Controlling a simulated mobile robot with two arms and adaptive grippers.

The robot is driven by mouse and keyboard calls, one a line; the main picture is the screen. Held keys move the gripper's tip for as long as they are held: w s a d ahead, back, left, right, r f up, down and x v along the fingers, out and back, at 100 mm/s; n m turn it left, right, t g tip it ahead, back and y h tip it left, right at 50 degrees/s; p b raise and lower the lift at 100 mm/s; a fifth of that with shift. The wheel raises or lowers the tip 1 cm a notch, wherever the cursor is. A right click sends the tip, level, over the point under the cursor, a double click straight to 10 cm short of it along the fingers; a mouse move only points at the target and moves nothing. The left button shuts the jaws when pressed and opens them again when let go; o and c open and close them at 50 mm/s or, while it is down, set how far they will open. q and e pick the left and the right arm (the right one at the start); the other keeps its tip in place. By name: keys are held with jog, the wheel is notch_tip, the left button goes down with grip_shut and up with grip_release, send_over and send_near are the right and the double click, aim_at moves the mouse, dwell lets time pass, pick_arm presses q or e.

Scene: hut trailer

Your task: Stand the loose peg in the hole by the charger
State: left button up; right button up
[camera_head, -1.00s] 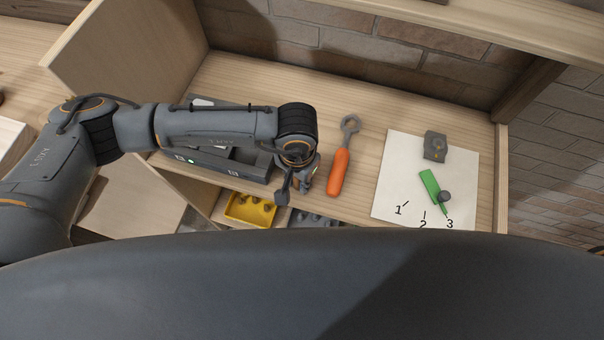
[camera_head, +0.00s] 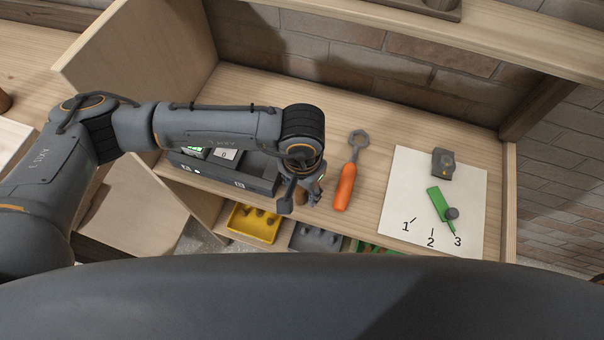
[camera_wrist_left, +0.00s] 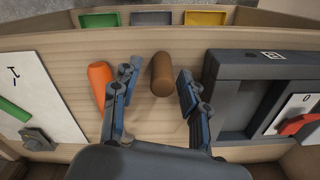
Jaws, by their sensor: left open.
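A short brown wooden peg (camera_wrist_left: 161,72) is on the shelf between the two fingers of my left gripper (camera_wrist_left: 157,82) in the left wrist view. The fingers are open, with a gap on both sides of the peg. I cannot tell whether it stands or lies. In the head view my left gripper (camera_head: 303,196) points down near the shelf's front edge, and a little of the peg (camera_head: 300,199) shows beside the fingers. The dark grey charger (camera_head: 262,184) is left of the gripper, partly behind my arm; it also shows in the wrist view (camera_wrist_left: 236,75).
An orange-handled wrench (camera_head: 345,187) lies close right of the gripper. Farther right, a white numbered sheet (camera_head: 405,185) holds a green piece (camera_head: 437,203) and a grey block (camera_head: 442,162). Yellow (camera_head: 254,223) and grey (camera_head: 318,236) bins are below the front edge.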

pick_arm(q)
notch_tip(320, 180, up, 8)
jog(key=b, duration=0.2)
jog(key=shift+b, duration=0.3)
jog(key=shift+r, duration=0.6)
